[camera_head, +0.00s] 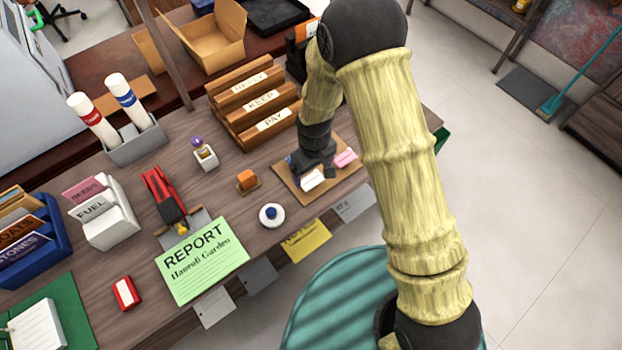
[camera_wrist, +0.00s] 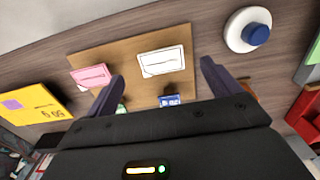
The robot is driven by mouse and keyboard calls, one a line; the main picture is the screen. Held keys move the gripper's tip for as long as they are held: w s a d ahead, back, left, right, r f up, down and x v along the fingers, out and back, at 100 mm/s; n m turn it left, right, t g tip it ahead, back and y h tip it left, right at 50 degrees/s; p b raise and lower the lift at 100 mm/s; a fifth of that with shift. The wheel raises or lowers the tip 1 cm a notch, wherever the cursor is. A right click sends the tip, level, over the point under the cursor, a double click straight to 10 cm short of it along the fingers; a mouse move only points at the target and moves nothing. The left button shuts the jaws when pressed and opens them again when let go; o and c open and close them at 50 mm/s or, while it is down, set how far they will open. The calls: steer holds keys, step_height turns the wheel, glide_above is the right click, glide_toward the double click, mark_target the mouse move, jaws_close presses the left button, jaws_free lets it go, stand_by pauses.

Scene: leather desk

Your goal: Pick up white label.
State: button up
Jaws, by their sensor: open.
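The white label (camera_head: 312,179) lies on a tan board (camera_head: 332,182) on the desk. In the wrist view the white label (camera_wrist: 161,61) lies flat on the board (camera_wrist: 122,52), just beyond the fingertips and between their lines. My gripper (camera_head: 314,171) is over the board, close to the label. In the wrist view my gripper (camera_wrist: 161,74) has its two dark fingers wide apart with nothing held. I cannot tell its exact height above the board.
A pink label (camera_head: 345,158) lies on the board beside the white one; a blue label (camera_wrist: 170,100) shows nearer the gripper body. A round white piece with a blue knob (camera_head: 271,215) stands off the board. Wooden sorter trays (camera_head: 250,95) rise behind.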

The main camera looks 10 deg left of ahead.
mark_target(313, 181)
step_height(313, 181, down, 4)
steer(key=shift+w+a+f+p, duration=0.15)
steer(key=shift+f+p, duration=0.1)
steer(key=shift+p, duration=0.3)
steer(key=shift+f, duration=0.25)
stand_by(0.7)
steer(key=c, duration=1.1)
